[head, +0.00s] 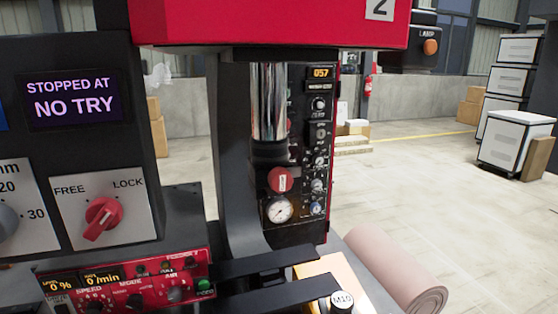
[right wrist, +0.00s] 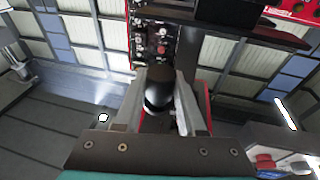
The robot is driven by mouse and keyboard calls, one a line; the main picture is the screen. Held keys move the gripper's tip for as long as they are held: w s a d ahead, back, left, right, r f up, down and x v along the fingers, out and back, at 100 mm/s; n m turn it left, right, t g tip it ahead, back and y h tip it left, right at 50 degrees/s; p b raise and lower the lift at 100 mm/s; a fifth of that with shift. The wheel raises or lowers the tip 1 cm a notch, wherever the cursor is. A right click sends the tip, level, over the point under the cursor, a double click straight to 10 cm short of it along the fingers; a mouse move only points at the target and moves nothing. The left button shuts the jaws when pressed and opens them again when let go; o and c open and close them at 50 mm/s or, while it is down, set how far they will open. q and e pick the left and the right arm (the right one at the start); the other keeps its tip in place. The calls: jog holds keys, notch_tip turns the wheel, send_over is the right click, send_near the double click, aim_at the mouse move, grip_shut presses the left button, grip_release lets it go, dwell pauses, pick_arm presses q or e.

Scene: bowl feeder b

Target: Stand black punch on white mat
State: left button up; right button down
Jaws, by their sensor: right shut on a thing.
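My right gripper (right wrist: 160,76) has its two grey fingers closed on the black punch (right wrist: 158,92), a dark rounded piece with a paler band, in the right wrist view. The fingers hide its sides. In the head view a black round piece with a white top marked M10 (head: 343,302) shows at the bottom edge; I cannot tell if it is the same punch. I cannot make out the white mat for certain. My left gripper does not show.
Two dark parallel bars (head: 265,267) reach rightward beside the red control box (head: 130,285). A pale block with an orange side (head: 313,271) lies past their ends. The press panel (head: 300,120) stands behind.

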jog(key=s+d+f+m+h+b, duration=0.1)
jog(key=s+d+f+h+b, duration=0.1)
jog(key=s+d+f+b, duration=0.2)
notch_tip(320, 180, down, 4)
jog(key=d+b, duration=0.2)
jog(key=b, duration=0.1)
jog(key=shift+s+f+m+h, duration=0.15)
jog(key=shift+s+m+h, duration=0.15)
jog(key=shift+s+h, duration=0.1)
jog(key=shift+w, duration=0.1)
